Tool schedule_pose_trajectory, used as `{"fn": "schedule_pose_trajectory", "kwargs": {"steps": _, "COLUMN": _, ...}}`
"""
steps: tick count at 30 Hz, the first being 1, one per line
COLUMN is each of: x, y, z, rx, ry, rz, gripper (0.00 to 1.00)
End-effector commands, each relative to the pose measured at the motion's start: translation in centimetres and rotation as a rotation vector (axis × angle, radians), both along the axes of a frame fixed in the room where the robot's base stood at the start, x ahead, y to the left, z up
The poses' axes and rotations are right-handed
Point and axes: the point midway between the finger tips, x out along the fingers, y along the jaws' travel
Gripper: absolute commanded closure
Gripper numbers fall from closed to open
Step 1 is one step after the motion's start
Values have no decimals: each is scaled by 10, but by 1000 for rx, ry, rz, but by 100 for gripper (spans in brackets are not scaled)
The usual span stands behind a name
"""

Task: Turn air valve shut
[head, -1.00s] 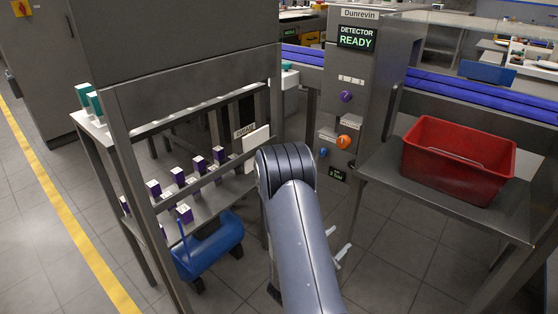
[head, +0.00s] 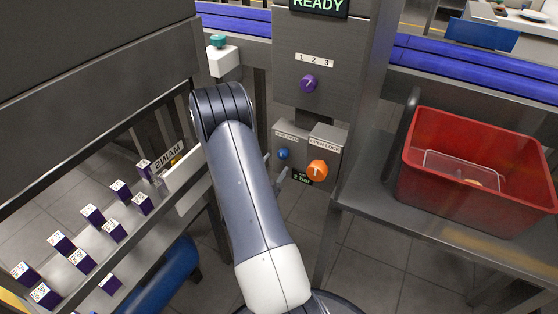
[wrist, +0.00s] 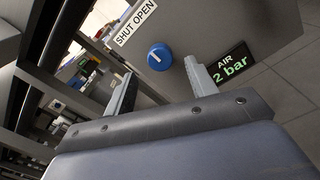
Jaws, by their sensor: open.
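The air valve is a small blue knob (head: 283,154) on the grey panel under the detector. In the wrist view the blue knob (wrist: 160,57) sits beside a tilted "SHUT OPEN" label (wrist: 135,22), and a short white mark shows on its face. The air display (wrist: 233,63) reads "AIR 2 bar". My gripper (head: 275,169) is open and empty, close to the panel. In the wrist view the fingertips of my gripper (wrist: 159,68) appear on either side of the knob. The fingers do not appear to touch it, but the exact gap cannot be told.
An orange knob (head: 317,170) under an "OPEN LOCK" label is just right of the valve. A purple knob (head: 309,83) marked 1 2 3 is above. A red crate (head: 480,207) stands on the shelf at right. A rack with several purple boxes (head: 93,216) is at left.

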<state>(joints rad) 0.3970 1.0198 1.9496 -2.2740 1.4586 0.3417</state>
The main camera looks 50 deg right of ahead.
Motion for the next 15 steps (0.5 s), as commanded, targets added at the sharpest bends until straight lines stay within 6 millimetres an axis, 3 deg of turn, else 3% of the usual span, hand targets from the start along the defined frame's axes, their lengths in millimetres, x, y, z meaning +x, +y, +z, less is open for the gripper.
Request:
{"fn": "schedule_pose_trajectory", "kwargs": {"steps": 6, "x": 9, "y": -30, "z": -1, "rx": 0, "ry": 0, "rz": -1, "gripper": 46}}
{"fn": "schedule_pose_trajectory", "kwargs": {"steps": 15, "x": 12, "y": -38, "z": 0, "rx": -1, "ry": 1, "rz": 1, "gripper": 46}}
